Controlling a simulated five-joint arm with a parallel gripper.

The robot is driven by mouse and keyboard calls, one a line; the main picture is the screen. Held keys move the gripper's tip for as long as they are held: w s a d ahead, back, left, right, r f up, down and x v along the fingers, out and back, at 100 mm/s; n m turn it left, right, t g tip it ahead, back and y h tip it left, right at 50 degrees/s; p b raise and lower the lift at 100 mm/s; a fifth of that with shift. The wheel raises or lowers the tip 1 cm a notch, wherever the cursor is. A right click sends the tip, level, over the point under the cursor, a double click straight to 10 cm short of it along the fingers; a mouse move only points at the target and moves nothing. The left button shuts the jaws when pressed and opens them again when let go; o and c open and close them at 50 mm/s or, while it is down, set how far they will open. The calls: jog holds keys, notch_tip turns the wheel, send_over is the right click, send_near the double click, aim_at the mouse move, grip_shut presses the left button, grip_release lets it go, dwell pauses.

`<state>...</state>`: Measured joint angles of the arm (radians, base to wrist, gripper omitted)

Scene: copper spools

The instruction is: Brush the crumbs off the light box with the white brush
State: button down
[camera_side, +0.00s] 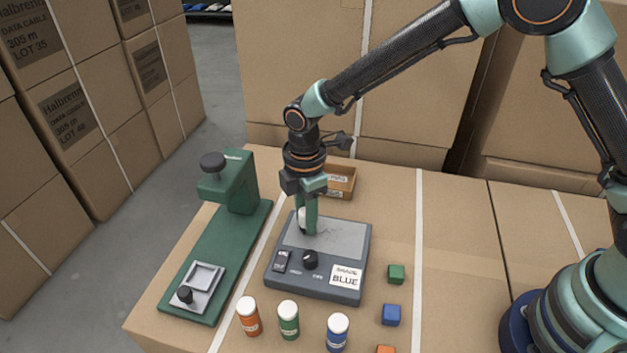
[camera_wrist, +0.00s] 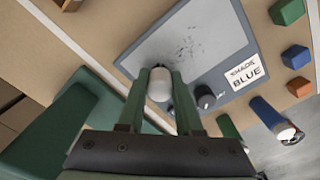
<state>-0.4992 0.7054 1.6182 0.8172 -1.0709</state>
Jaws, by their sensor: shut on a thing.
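The light box (camera_side: 350,242) is a dark grey case with a pale panel on top, a knob, a switch and a "SHADE BLUE" label. It also shows in the wrist view (camera_wrist: 208,22). Dark crumbs (camera_wrist: 180,48) lie scattered on the panel in the wrist view; they are hard to make out from the side. My gripper (camera_side: 311,222) points down over the panel's left part. Its green fingers (camera_wrist: 160,80) are shut on the white brush (camera_wrist: 160,88), whose white end also shows in the side view (camera_side: 301,216). The brush's lower end and any contact with the panel are hidden.
A green press (camera_side: 235,215) stands left of the box. Orange, green and blue capped bottles (camera_side: 289,318) stand in front. Green (camera_side: 396,274), blue (camera_side: 391,314) and orange cubes lie at right. A small cardboard tray (camera_side: 341,182) sits behind. Cardboard to the right is clear.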

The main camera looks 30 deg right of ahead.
jog(key=shift+s+d+r, duration=0.1)
jog(key=shift+s+d, duration=2.65)
notch_tip(320, 180, up, 8)
jog(key=shift+a, duration=0.1)
jog(key=shift+f, duration=3)
jog(key=shift+f, duration=1.1)
jog(key=shift+w, duration=0.1)
jog(key=shift+w+a, duration=1.35)
jog(key=shift+a, duration=0.05)
